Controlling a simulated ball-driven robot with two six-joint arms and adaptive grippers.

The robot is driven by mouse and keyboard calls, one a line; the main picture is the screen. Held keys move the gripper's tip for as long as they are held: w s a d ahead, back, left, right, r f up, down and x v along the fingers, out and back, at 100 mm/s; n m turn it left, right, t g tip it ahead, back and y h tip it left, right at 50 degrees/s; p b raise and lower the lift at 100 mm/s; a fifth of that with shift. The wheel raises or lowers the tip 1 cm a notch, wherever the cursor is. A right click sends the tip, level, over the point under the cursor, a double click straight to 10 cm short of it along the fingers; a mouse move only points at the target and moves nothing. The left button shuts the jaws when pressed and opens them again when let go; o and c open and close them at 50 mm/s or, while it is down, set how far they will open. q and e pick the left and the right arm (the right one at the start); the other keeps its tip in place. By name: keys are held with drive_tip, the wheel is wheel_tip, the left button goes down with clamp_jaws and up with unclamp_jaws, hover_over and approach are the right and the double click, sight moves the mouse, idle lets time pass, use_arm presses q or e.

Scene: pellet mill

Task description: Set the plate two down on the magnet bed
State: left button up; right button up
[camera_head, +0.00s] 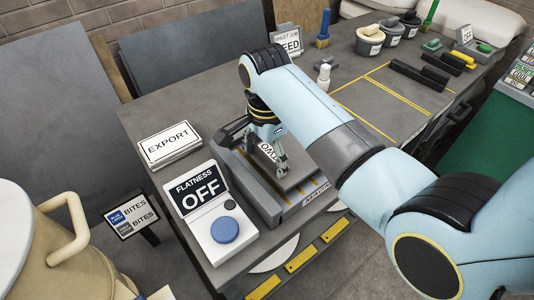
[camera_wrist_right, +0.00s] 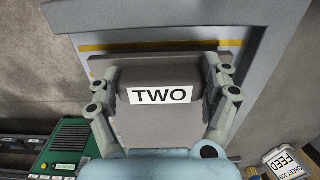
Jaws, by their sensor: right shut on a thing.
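Plate two (camera_wrist_right: 142,133) is a flat grey plate with a raised block on top and a white label reading TWO. My right gripper (camera_wrist_right: 163,88) is shut on that block, one finger at each side, in the right wrist view. In the head view my right gripper (camera_head: 265,146) holds plate two (camera_head: 296,180) over the magnet bed (camera_head: 262,199), a grey frame with lettering on its front edge. The plate lies within the bed's outline. I cannot tell whether it touches the bed. My arm hides part of the bed's right side. My left gripper is not in view.
A flatness box (camera_head: 209,210) reading OFF, with a blue button, stands left of the bed. A white bottle (camera_head: 323,77), several pots and dark blocks stand toward the back right. The yellow-lined table area (camera_head: 382,100) is mostly clear.

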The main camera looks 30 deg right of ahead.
drive_tip(key=shift+w+f, duration=0.1)
drive_tip(key=shift+f, duration=0.5)
drive_tip(key=shift+f, duration=0.1)
idle(0.6)
drive_tip(key=o, duration=1.5)
drive_tip(key=shift+o, duration=0.5)
drive_tip(key=shift+f, duration=0.1)
drive_tip(key=shift+r+p, duration=1.1)
drive_tip(key=shift+r, duration=0.15)
drive_tip(key=shift+a+r, duration=0.1)
drive_tip(key=shift+r, duration=3.2)
